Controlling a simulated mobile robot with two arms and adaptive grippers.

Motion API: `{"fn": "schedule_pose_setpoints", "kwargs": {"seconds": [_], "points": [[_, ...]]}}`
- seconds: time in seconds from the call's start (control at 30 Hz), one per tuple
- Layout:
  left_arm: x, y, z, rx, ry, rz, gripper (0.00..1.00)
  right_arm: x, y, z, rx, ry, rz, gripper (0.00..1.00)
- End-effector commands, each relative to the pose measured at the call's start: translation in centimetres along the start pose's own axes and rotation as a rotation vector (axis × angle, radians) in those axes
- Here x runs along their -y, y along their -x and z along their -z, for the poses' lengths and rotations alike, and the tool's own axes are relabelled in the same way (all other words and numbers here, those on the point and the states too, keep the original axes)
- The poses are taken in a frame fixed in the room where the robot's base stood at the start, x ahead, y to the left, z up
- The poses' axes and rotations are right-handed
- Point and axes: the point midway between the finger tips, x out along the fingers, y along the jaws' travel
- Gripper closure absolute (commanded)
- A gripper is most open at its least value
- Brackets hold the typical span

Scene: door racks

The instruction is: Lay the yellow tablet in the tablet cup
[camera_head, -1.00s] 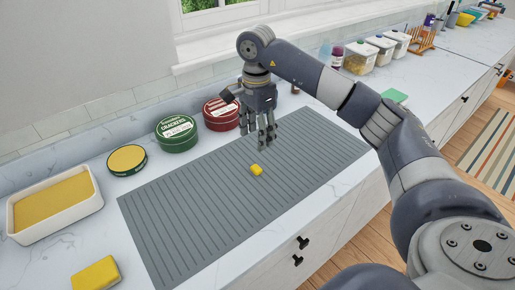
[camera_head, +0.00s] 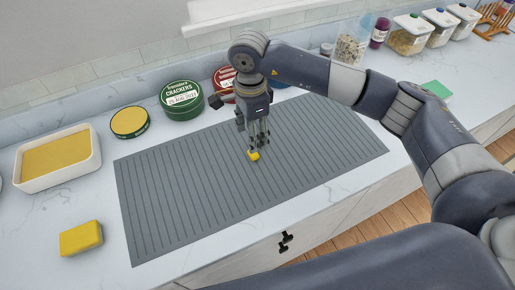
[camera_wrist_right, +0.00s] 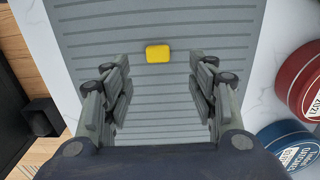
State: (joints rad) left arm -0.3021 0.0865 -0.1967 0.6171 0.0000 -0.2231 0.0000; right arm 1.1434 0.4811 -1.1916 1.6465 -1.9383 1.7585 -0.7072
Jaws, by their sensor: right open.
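The small yellow tablet (camera_head: 253,155) lies on the grey ribbed mat (camera_head: 180,200); it also shows in the right wrist view (camera_wrist_right: 158,53). My right gripper (camera_head: 259,142) points down just above and beside the tablet. In the right wrist view the fingers (camera_wrist_right: 158,62) are spread wide and empty, with the tablet ahead between their tips and apart from both. I cannot tell any object here for certain as the tablet cup. My left gripper is not in view.
A white tray (camera_head: 97,160) with a yellow filling, a yellow-topped round tin (camera_head: 130,122), a green crackers tin (camera_head: 181,100) and a red tin (camera_head: 226,78) line the back. A yellow sponge-like block (camera_head: 81,238) lies at front left. Most of the mat is clear.

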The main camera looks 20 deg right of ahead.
Motion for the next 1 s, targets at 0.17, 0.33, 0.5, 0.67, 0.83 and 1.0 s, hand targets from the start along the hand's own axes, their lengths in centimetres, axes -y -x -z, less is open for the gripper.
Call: {"fn": "schedule_pose_setpoints", "kwargs": {"seconds": [0.17,0.33,0.5,0.67,0.83,1.0], "points": [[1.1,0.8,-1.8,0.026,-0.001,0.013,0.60,0.0,-1.8,0.1,0.000,-0.002,0.001,0.47],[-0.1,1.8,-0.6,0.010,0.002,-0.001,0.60,-0.1,-2.8,0.1,0.000,-0.002,-0.002,0.47],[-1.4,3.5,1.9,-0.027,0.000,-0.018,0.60,-0.5,-4.8,0.3,0.000,-0.002,-0.003,0.47],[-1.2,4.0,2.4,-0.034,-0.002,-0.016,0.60,-0.4,-6.9,0.3,0.000,-0.003,-0.001,0.47],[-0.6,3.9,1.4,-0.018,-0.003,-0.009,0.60,-0.3,-7.4,0.2,0.000,0.000,0.002,0.47],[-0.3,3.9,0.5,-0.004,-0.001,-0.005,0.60,-0.3,-7.4,0.3,0.000,-0.001,0.002,0.60]]}}
